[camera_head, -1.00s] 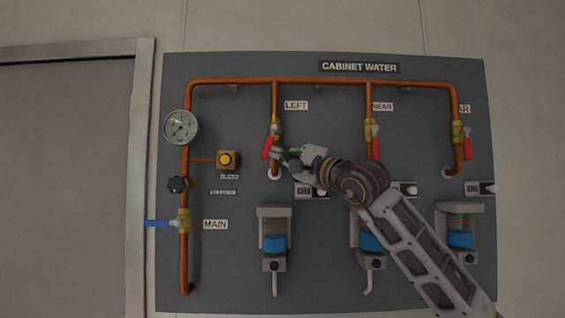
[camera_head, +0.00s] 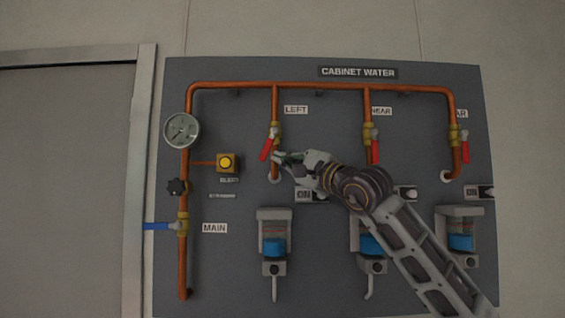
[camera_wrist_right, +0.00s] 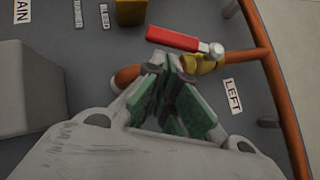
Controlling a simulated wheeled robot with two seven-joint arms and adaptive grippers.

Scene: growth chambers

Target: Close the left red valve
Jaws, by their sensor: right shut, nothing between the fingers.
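My right gripper (camera_head: 280,157) is shut and empty, just right of and below the handle's lower end. In the right wrist view the red handle (camera_wrist_right: 175,39) and brass body (camera_wrist_right: 205,65) lie just beyond the shut green-padded fingers (camera_wrist_right: 172,75). I cannot tell for sure whether the fingers touch the valve. My left gripper is not in view.
The NEAR valve's red handle (camera_head: 375,152) and the far-right red handle (camera_head: 465,149) hang down. A yellow BLEED button (camera_head: 226,162), a gauge (camera_head: 182,131) and a blue MAIN handle (camera_head: 157,226) are at left. An ON switch (camera_head: 304,194) sits below my gripper.

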